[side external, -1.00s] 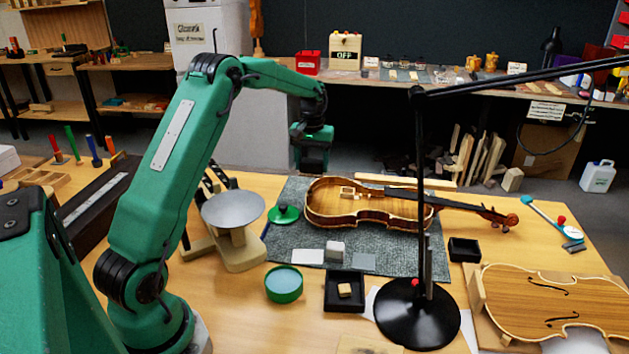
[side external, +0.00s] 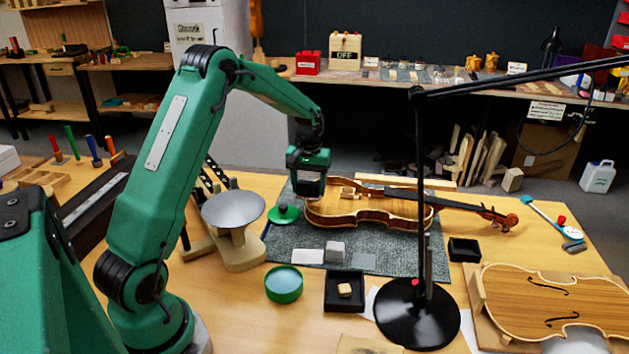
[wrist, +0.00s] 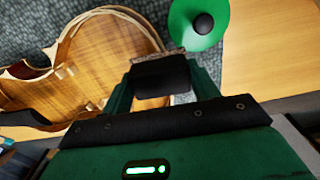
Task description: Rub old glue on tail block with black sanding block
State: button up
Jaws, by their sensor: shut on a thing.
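My gripper (side external: 309,184) is over the left, rounded end of the violin body (side external: 375,209) in the side external view. In the wrist view my gripper (wrist: 163,84) is shut on the black sanding block (wrist: 160,77), which has a grey, gritty strip along its far edge. The block is at the tail end of the violin body (wrist: 100,45); I cannot tell whether it touches the wood. The tail block and any old glue on it cannot be made out, being behind my gripper and the block.
A green lid with a black knob (side external: 283,213) lies left of the violin, close to my gripper. The grey mat (side external: 400,258) bears pale blocks. A black lamp (side external: 417,310), a green tin (side external: 284,284) and a black tray (side external: 345,291) stand in front.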

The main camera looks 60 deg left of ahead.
jog(key=shift+s+d, duration=0.45)
jog(key=shift+w+a, duration=2.3)
notch_tip(320, 180, up, 8)
jog(key=shift+s+d, duration=0.1)
jog(key=shift+d, duration=0.05)
